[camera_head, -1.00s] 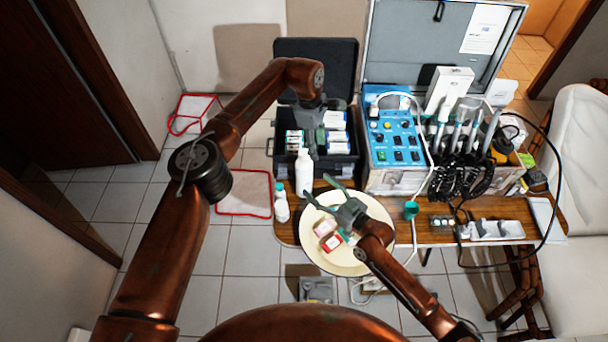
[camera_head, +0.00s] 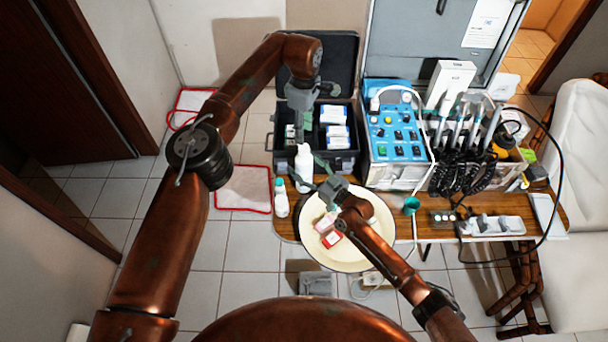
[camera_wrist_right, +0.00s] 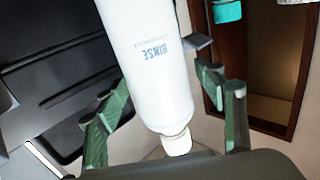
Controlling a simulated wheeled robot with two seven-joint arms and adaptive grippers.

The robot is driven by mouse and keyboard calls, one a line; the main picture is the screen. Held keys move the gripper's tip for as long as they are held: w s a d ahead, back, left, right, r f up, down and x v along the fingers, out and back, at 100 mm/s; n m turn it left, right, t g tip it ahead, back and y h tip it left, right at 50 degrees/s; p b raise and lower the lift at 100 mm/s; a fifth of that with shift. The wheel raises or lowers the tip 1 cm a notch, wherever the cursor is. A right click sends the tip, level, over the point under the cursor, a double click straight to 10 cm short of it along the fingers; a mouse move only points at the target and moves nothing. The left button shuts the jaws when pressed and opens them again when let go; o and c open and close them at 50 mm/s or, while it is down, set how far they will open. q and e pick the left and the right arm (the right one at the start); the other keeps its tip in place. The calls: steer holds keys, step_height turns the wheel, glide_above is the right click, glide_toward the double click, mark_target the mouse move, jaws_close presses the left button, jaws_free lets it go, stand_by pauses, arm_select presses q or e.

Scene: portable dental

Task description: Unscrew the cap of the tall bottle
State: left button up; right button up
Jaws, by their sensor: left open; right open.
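The tall white bottle (camera_head: 303,168) stands upright near the table's left edge. My right gripper (camera_head: 307,170) is open, with its green fingers reaching to either side of the bottle. In the right wrist view the bottle (camera_wrist_right: 150,60) appears upside down between the open fingers (camera_wrist_right: 160,85), and its white cap (camera_wrist_right: 177,142) shows low in the picture. I cannot tell whether a finger touches the bottle. My left gripper (camera_head: 302,132) is open and points down just above the bottle's top. In the head view the cap is mostly hidden by the left gripper.
A shorter white bottle (camera_head: 281,203) with a teal cap stands just left. A round cream tray (camera_head: 350,258) with small boxes (camera_head: 328,228) lies in front. An open black case (camera_head: 345,162) is behind. A blue dental unit (camera_head: 397,135) with hoses stands right.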

jaws_close()
steer(key=shift+c, duration=0.2)
jaws_free()
stand_by(0.6)
